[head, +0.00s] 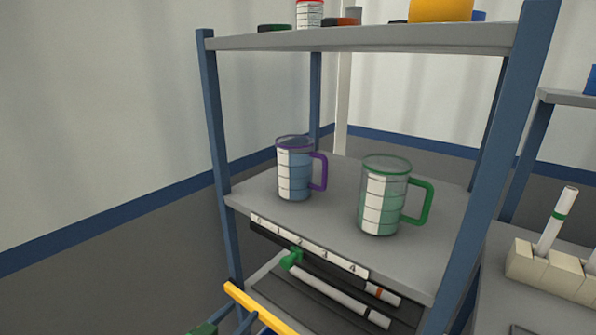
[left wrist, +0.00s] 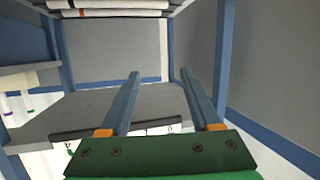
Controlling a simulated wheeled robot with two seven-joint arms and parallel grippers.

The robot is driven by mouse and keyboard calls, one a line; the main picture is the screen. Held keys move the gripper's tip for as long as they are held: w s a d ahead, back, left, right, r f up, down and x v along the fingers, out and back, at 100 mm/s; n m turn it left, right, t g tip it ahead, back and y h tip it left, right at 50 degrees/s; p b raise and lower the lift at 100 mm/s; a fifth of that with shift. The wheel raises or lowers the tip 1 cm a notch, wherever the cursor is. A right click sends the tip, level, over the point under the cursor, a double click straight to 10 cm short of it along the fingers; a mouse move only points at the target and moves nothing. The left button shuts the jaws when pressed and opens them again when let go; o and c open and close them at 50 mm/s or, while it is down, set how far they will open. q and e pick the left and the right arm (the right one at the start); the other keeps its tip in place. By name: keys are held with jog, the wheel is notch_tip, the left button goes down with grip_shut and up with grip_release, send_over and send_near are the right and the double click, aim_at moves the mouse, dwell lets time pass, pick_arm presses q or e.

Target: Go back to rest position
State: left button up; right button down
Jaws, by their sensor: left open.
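My left gripper is open and empty; its two blue-grey fingers (left wrist: 159,76) stand apart in the left wrist view with nothing between them. My right gripper is not in view.
The blue-posted rack (head: 219,125) stands ahead. Its middle shelf (head: 330,210) holds a purple-handled mug (head: 294,175) and a green-handled mug (head: 383,200). A yellow bar (head: 254,304) crosses the lower front. A cream holder (head: 549,271) with an upright pipe stands at right. Left of the rack is open.

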pick_arm(q)
jog(key=s+a+f+n+g+y+p, duration=0.1)
jog(key=s+a+f+g+y+p, duration=0.15)
jog(key=s+f, duration=0.7)
jog(key=s+a+f+n+g+y+p, duration=0.15)
jog(key=s+a+f+g, duration=0.35)
jog(key=f, duration=0.8)
jog(key=s+d+f+g, duration=0.1)
jog(key=s+f+g, duration=0.1)
jog(key=s, duration=1.1)
jog(key=s+d+f+m+g+y+p, duration=0.1)
jog(key=s+f, duration=0.4)
jog(key=s, duration=0.7)
jog(key=shift+s+d+f+g+y, duration=0.3)
jog(key=shift+s+d+g, duration=0.15)
jog(key=shift+g, duration=0.7)
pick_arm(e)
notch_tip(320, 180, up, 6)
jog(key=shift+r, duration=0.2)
pick_arm(q)
jog(key=shift+w, duration=0.1)
